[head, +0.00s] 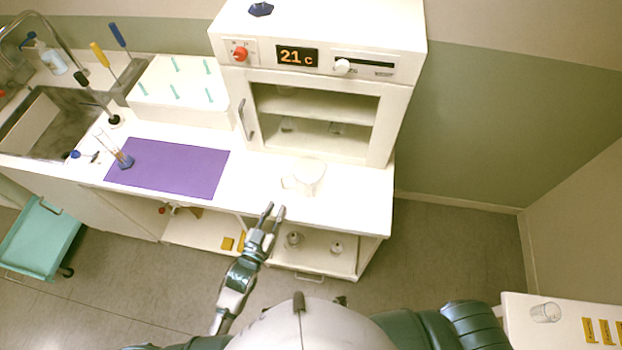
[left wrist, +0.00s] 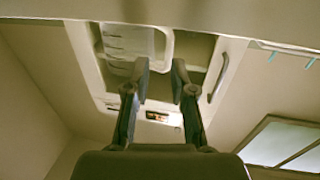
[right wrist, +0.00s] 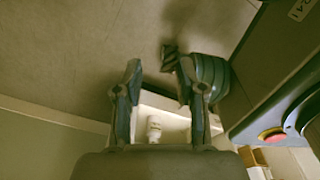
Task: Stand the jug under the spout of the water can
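A clear jug (head: 309,178) stands upright on the white counter, in front of the oven-like cabinet, its handle to the left. In the left wrist view the jug (left wrist: 128,42) appears upside down beyond the fingers, with marks on its wall. My left gripper (head: 273,211) is open and empty at the counter's front edge, short of the jug and a little to its left. It also shows in the left wrist view (left wrist: 161,75). My right gripper (right wrist: 159,78) is open and empty, over the floor in the right wrist view. I cannot make out a water can.
A cabinet (head: 400,115) with a 21 c display stands behind the jug. A purple mat (head: 185,170) lies left, with a small cylinder (head: 123,160) on it. A sink (head: 50,120) is at far left. A side table (head: 515,305) holding a glass (head: 545,312) is at lower right.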

